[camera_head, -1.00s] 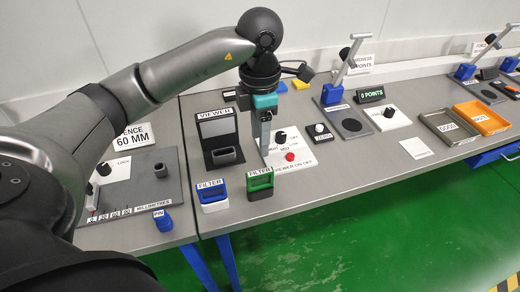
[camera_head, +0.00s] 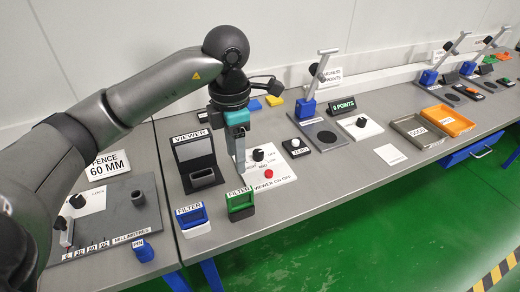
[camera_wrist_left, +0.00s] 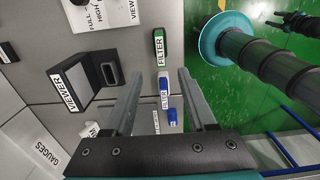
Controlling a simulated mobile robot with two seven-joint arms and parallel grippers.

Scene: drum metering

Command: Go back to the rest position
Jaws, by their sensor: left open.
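My left gripper (camera_head: 239,168) hangs over the bench in the head view, pointing down between the viewer (camera_head: 196,160) and the white switch panel (camera_head: 278,172). Its two fingers stand apart with nothing between them in the left wrist view (camera_wrist_left: 158,98). The viewer is a dark box with an upright lid and a grey ring-shaped holder in front. My right gripper is not seen in the head view. An arm link of mine shows at the upper right of the left wrist view.
A blue filter (camera_head: 192,219) and a green filter (camera_head: 240,205) stand near the bench's front edge. A grey tray (camera_head: 418,132) and an orange tray (camera_head: 447,120) stand at right. Green floor lies in front.

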